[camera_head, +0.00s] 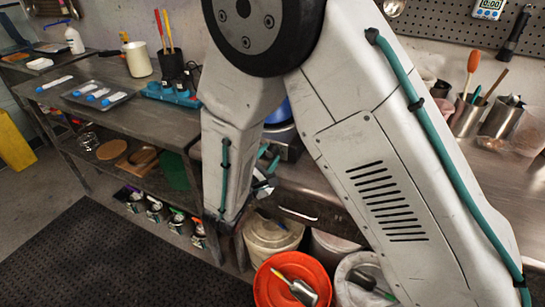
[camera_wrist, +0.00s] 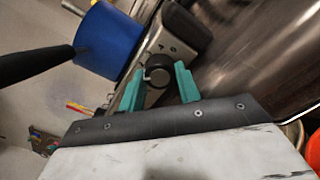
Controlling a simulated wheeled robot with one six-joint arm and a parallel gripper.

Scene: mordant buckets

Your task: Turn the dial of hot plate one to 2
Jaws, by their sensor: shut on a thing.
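In the wrist view the two teal fingers of my gripper (camera_wrist: 159,86) stand on either side of a round dark dial (camera_wrist: 158,71) and are shut on it. The dial sits on the front panel of a hot plate (camera_wrist: 172,47). Its pointer and any numbers are too small to read. In the head view my gripper (camera_head: 268,161) is at the front of the hot plate (camera_head: 287,142), largely hidden by my arm. The dial is not clear there. A blue pot (camera_wrist: 108,41) stands at the hot plate; a bit of it (camera_head: 280,112) shows in the head view.
Below the steel counter's edge stand an orange-red bucket (camera_head: 262,291) and pale buckets (camera_head: 270,236). At left is a dark bench (camera_head: 120,82) with a tray and a cream jug (camera_head: 138,59). Metal tool cups (camera_head: 466,117) stand at right. Floor at lower left is free.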

